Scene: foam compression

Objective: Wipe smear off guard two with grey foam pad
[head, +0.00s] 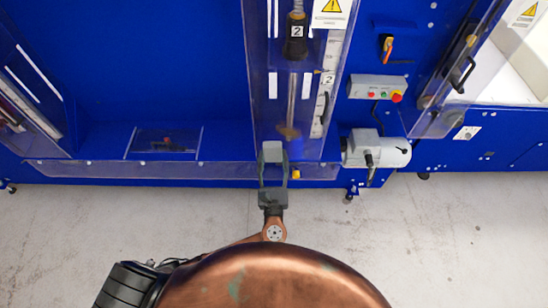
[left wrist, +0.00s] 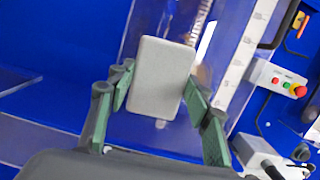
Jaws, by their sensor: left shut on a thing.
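My left gripper (head: 273,161) is shut on the grey foam pad (head: 272,150). In the left wrist view the pad (left wrist: 161,76) is a pale grey block upright between the green-faced fingers. Guard two (head: 274,40) is the clear panel in front of the bay marked 2. A brown smear (head: 288,132) shows low on guard two, just above and right of the pad. I cannot tell whether the pad touches the guard. The smear does not show in the left wrist view, where the pad covers part of the panel. My right gripper is not in view.
A black handle (head: 323,108) is on the right side of the guard. A control box (head: 378,88) with buttons and a grey motor (head: 375,150) are to the right. A blue machine frame (head: 150,60) spans the back. Grey floor (head: 450,240) is clear in front.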

